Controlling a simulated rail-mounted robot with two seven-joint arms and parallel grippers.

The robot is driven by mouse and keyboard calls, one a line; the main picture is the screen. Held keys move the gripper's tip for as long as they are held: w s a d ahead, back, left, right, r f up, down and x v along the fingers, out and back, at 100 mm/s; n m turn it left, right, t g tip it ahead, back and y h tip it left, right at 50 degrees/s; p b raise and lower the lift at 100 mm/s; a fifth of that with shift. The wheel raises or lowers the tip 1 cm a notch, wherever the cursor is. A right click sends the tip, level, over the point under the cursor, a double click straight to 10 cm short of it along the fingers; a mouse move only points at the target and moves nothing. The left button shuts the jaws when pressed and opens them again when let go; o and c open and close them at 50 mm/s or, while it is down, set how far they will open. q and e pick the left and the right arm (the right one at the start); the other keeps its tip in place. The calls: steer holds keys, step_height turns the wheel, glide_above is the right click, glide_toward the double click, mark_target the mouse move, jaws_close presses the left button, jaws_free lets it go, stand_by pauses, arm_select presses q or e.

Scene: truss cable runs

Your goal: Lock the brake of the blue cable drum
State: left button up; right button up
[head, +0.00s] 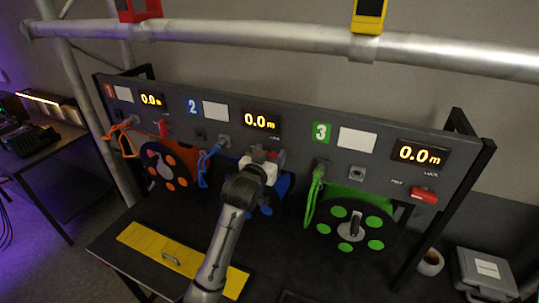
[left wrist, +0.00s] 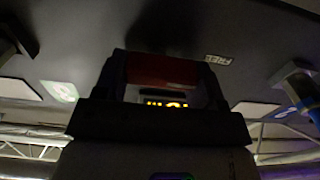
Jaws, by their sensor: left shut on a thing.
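The blue cable drum (head: 283,187) sits under the panel's number 2 sign (head: 193,106), mostly hidden behind my left arm. My left gripper (head: 266,158) is up against the panel at station 2, below its display. In the left wrist view the left gripper (left wrist: 163,85) has its fingers on either side of a red brake handle (left wrist: 163,68) and is shut on it. A FREE label (left wrist: 217,60) shows beside it. The handle's setting is hard to tell in the head view, as the gripper covers it. My right gripper is not in view.
The orange drum (head: 168,165) is to the left, the green drum (head: 350,228) to the right. Other red brake handles are at station 1 (head: 163,128) and station 3 (head: 424,195). A truss tube (head: 250,37) crosses above. A yellow plate (head: 150,246) lies on the bench.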

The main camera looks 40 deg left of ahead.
arm_select(q)
steer(key=shift+r+m+p, duration=0.2)
steer(key=shift+m+p, duration=0.4)
steer(key=shift+p, duration=0.3)
steer(key=m+p, duration=0.3)
steer(key=shift+d+r+p, duration=0.1)
steer(key=shift+d+p, duration=0.1)
steer(key=shift+p, duration=0.15)
steer(key=m+p, duration=0.3)
steer(key=m, duration=0.1)
steer(key=shift+w+d, duration=0.1)
steer(key=shift+d, duration=0.05)
steer(key=m+p, duration=0.1)
steer(key=m, duration=0.1)
steer(key=m+p, duration=0.2)
steer(key=shift+d+f+m, duration=0.15)
steer(key=shift+f+m, duration=0.05)
steer(key=shift+m, duration=0.1)
steer(key=m+p, duration=0.2)
steer(key=m, duration=0.1)
steer(key=shift+d+f+m, duration=0.1)
steer(key=shift+f+m, duration=0.1)
steer(key=shift+m, duration=0.1)
steer(key=shift+w+f+m+p, duration=0.1)
steer(key=shift+m+p, duration=0.25)
steer(key=shift+m, duration=0.25)
